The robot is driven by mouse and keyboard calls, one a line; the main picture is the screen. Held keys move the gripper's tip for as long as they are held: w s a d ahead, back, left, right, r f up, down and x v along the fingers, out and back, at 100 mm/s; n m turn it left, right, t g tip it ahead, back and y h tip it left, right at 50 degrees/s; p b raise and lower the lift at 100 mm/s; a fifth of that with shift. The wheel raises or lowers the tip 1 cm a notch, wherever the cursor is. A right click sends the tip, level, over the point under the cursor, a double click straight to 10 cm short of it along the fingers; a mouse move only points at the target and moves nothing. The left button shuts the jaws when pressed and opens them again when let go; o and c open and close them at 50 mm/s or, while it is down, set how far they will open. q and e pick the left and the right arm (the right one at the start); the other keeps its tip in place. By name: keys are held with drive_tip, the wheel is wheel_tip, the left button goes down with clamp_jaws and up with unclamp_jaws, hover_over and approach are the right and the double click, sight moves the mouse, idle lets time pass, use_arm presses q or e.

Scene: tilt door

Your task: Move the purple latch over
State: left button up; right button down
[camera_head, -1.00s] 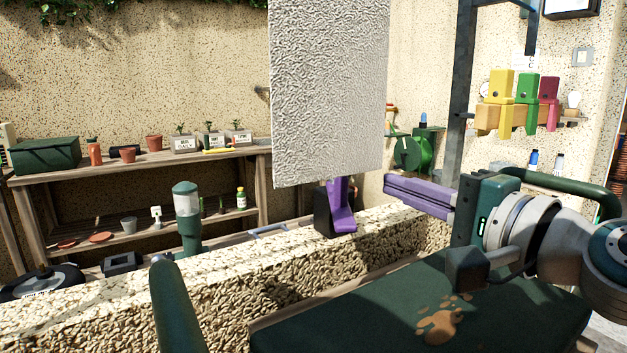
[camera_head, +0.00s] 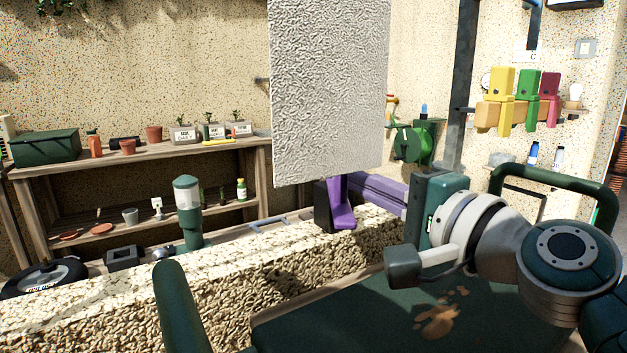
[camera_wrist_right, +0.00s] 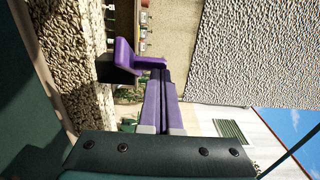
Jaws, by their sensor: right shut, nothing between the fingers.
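The purple latch (camera_head: 341,208) stands on a black block (camera_head: 322,207) on top of the stone wall, just under the lower edge of the grey textured panel (camera_head: 330,100). My right gripper (camera_head: 358,184) has purple fingers that reach in from the right, with their tips close beside the latch's right side. In the right wrist view the latch (camera_wrist_right: 124,55) lies at the tips of the shut right gripper (camera_wrist_right: 164,78). I cannot tell whether they touch. My left gripper is not in view.
The stone wall (camera_head: 230,270) runs across the front, with a green flat surface (camera_head: 400,315) before it. A green lamp-like post (camera_head: 188,212) stands left of the latch. A wooden shelf (camera_head: 140,158) with pots stands behind.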

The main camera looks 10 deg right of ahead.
drive_tip(key=shift+a, duration=0.35)
drive_tip(key=shift+w+a+p, duration=0.1)
drive_tip(key=shift+a+p, duration=0.2)
drive_tip(key=shift+a, duration=0.7)
drive_tip(key=w+a, duration=0.3)
drive_tip(key=a, duration=0.3)
idle(1.5)
